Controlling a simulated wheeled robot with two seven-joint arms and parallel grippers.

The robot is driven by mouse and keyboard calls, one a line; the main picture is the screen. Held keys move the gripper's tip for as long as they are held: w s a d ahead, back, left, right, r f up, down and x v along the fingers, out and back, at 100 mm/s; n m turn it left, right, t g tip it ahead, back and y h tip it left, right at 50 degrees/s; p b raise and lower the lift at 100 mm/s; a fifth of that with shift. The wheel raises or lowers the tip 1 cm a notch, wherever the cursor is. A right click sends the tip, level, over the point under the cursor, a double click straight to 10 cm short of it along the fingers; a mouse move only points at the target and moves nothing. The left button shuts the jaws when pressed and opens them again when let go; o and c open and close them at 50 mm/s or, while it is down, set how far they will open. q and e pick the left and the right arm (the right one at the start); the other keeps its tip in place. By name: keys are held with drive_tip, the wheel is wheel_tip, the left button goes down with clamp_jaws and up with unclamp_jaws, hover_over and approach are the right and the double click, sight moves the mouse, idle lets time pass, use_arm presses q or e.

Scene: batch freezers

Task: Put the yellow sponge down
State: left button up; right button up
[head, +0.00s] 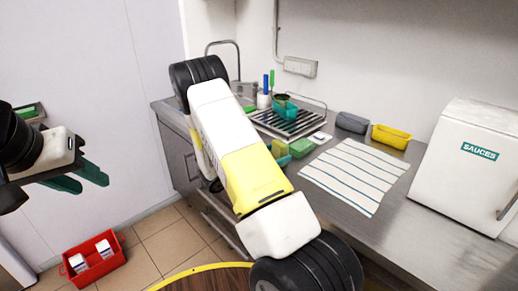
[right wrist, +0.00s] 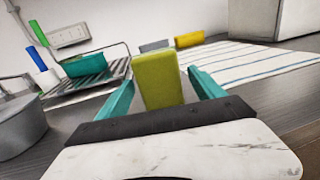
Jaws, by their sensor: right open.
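The yellow sponge (right wrist: 158,80) stands upright between the teal fingers of my right gripper (right wrist: 161,84) in the right wrist view. Those fingers are open, one on each side of it. Its lower end is hidden by the gripper body, so I cannot tell whether it touches the counter. In the head view my right arm reaches over the steel counter (head: 425,225) and hides most of that gripper. A green-topped block (head: 302,148) shows beside it; I cannot tell if this is the same sponge. My left gripper (head: 93,181) is open and empty at the left, away from the counter.
A striped cloth (head: 354,174) lies flat right of the block. A white sauces box (head: 465,165) stands at right. A red crate (head: 94,262) is on the floor.

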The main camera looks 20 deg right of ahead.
drive_tip(key=v, duration=1.1)
drive_tip(key=s+d+r+m+g+y, duration=0.1)
drive_tip(key=s+r+m+g+y, duration=0.3)
drive_tip(key=s, duration=0.3)
drive_tip(key=s+r+m+g+y, duration=0.2)
drive_tip(key=s+r+m+y, duration=0.3)
drive_tip(key=s+m, duration=0.2)
drive_tip(key=s+a+r+m+t+y, duration=0.8)
drive_tip(key=s+a+r+m+y, duration=0.1)
drive_tip(key=r, duration=0.4)
drive_tip(key=shift+s+a+y, duration=0.3)
drive_tip(key=shift+a+y, duration=0.55)
drive_tip(key=shift+y, duration=0.05)
